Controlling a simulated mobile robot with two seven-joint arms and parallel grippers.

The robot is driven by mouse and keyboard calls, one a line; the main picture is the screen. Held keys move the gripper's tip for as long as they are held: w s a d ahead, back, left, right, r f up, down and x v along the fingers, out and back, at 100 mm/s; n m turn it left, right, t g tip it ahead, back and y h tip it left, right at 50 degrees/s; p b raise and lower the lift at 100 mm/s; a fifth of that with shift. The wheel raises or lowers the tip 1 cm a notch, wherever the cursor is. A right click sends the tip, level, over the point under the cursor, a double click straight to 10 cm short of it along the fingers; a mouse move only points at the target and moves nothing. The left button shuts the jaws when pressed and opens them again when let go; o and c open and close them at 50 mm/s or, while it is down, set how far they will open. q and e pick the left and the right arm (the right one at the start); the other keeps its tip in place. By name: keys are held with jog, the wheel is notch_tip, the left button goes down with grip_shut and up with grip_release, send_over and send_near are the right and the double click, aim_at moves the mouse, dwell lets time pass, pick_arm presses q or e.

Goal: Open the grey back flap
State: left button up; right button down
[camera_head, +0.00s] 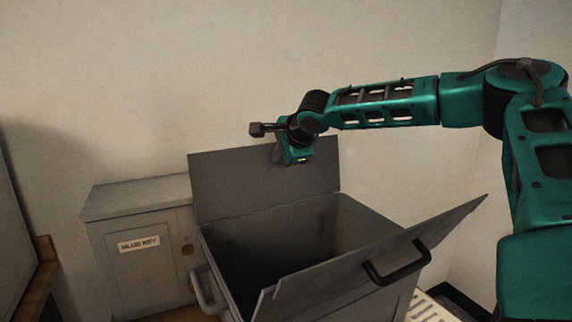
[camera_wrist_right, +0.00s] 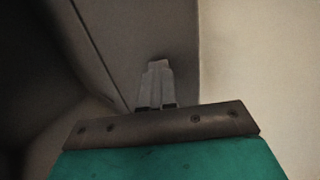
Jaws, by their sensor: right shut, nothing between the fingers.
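The grey back flap (camera_head: 235,185) stands raised along the far edge of the open grey bin (camera_head: 335,232). My right gripper (camera_head: 278,157) is at the upper part of this flap, overlapping it in the head view, with its fingers small and dark there. In the right wrist view its fingers (camera_wrist_right: 157,84) are shut together with nothing between them, and they point over a grey panel (camera_wrist_right: 150,30) that looks like the flap. I cannot tell whether they touch it. My left gripper is not in view.
The bin's front flap (camera_head: 440,232), with a black handle (camera_head: 397,265), is tilted up and outward at the near right. A pale handle (camera_head: 205,292) is on the bin's left side. A grey labelled cabinet (camera_head: 145,275) stands to the left. A bare wall rises behind.

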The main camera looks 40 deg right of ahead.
jog(key=shift+w+d+r, duration=0.1)
jog(key=shift+w+d, duration=0.05)
jog(key=shift+w, duration=0.25)
jog(key=v, duration=1.3)
